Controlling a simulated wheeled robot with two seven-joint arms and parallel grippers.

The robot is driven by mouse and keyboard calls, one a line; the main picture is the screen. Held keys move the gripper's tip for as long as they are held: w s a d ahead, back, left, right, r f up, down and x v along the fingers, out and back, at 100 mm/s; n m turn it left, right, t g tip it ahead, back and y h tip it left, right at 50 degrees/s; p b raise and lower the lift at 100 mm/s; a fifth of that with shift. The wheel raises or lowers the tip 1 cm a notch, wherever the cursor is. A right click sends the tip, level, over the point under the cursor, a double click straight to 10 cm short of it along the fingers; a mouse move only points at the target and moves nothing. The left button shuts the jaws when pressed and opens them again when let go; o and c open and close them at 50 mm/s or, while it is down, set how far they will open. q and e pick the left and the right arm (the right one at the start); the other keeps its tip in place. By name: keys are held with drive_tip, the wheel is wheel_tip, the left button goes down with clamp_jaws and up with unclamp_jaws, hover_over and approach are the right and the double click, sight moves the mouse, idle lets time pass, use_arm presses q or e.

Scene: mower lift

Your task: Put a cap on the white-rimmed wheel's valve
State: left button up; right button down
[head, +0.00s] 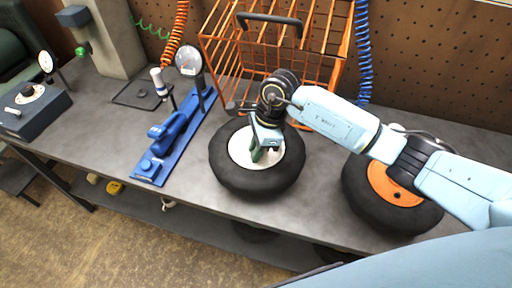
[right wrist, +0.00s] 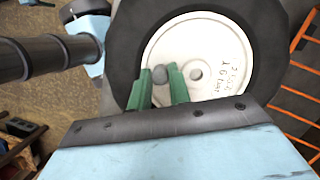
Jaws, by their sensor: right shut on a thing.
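The white-rimmed wheel (head: 238,150) lies flat on the grey bench, rim up, with a black tyre around it. Its white rim (right wrist: 212,45) with dark lettering fills the upper part of the right wrist view. My right gripper (head: 262,150) is over the rim, its green fingers pointing down at it. In the right wrist view, the fingers are shut on a small rounded grey piece, seemingly the cap (right wrist: 160,75). The valve is not clearly seen; the fingers and the grey piece may hide it. I cannot tell whether the cap touches it. My left gripper is out of view.
An orange-rimmed wheel (head: 393,188) lies at the right under my right arm. An orange wire basket (head: 227,55) stands behind the white-rimmed wheel. A blue tool (head: 172,132), a gauge (head: 189,62) and a dark tray (head: 128,98) are left of it.

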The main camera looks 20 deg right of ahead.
drive_tip(key=shift+f+b, duration=0.5)
drive_tip(key=shift+f, duration=0.05)
drive_tip(key=c, duration=1.2)
unclamp_jaws()
drive_tip(key=shift+o, duration=0.4)
drive_tip(key=shift+o, duration=1.1)
drive_tip(key=shift+r, duration=0.1)
drive_tip(key=shift+r+p, duration=2.2)
drive_tip(key=shift+r, duration=1.5)
drive_tip(key=shift+f, duration=0.1)
